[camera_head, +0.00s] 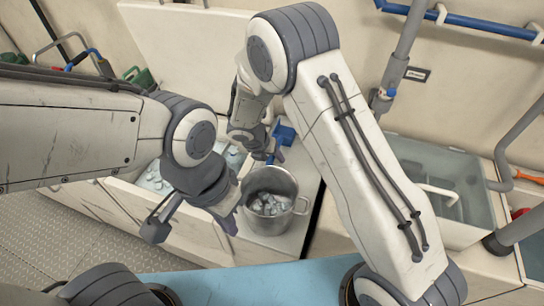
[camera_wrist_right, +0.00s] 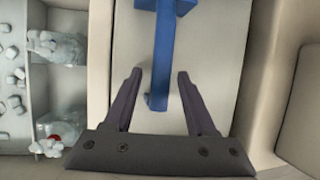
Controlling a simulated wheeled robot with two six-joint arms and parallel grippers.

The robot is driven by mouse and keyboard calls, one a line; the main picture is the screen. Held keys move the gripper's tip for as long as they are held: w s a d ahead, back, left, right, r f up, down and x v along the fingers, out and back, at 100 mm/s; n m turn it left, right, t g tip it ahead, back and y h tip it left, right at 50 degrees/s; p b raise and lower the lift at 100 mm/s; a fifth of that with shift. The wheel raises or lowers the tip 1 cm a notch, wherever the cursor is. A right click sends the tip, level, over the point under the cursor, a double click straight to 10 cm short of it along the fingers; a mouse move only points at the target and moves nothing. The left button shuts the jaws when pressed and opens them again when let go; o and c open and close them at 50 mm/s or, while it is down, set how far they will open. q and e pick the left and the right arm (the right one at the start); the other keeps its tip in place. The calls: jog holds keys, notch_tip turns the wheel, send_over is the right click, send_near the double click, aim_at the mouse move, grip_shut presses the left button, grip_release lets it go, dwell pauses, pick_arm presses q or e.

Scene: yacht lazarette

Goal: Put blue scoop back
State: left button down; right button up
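The blue scoop (camera_head: 285,134) lies on the pale counter behind the steel pot in the head view. Its handle (camera_wrist_right: 161,60) runs down the middle of the right wrist view. My right gripper (camera_wrist_right: 160,85) is open, with one finger on each side of the handle's near end and gaps visible. In the head view the right gripper (camera_head: 268,152) is beside the scoop, partly hidden by its own wrist. My left gripper (camera_head: 230,218) is at the left side of the pot (camera_head: 285,221); its finger gap is not clear. The pot holds ice pieces (camera_head: 268,205).
An ice compartment (camera_head: 152,180) lies left of the pot, partly behind my left arm; bagged items (camera_wrist_right: 60,48) show beside the ice in the wrist view. A clear-sided bin (camera_head: 430,165) stands at right. Blue rail (camera_head: 470,22) and grey pipes (camera_head: 400,55) line the wall.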

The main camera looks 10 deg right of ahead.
jog(key=shift+r, duration=0.25)
jog(key=p+v, duration=0.2)
jog(key=v, duration=0.9)
jog(key=s+d+r+m+g+y, duration=0.1)
jog(key=s+r+m, duration=0.2)
jog(key=s+m, duration=0.5)
jog(key=s+r+m+g+y, duration=0.1)
jog(key=s+r+m, duration=0.3)
jog(key=s+m, duration=0.4)
jog(key=s+d+r+m+g+y, duration=0.1)
jog(key=s+r+m+y, duration=0.2)
jog(key=s+m, duration=0.5)
jog(key=s+r, duration=0.1)
jog(key=s, duration=0.1)
jog(key=shift+s+d, duration=0.35)
jog(key=shift+s, duration=0.05)
jog(key=shift+r, duration=0.15)
notch_tip(320, 180, up, 4)
jog(key=p, duration=0.4)
jog(key=shift+r, duration=0.1)
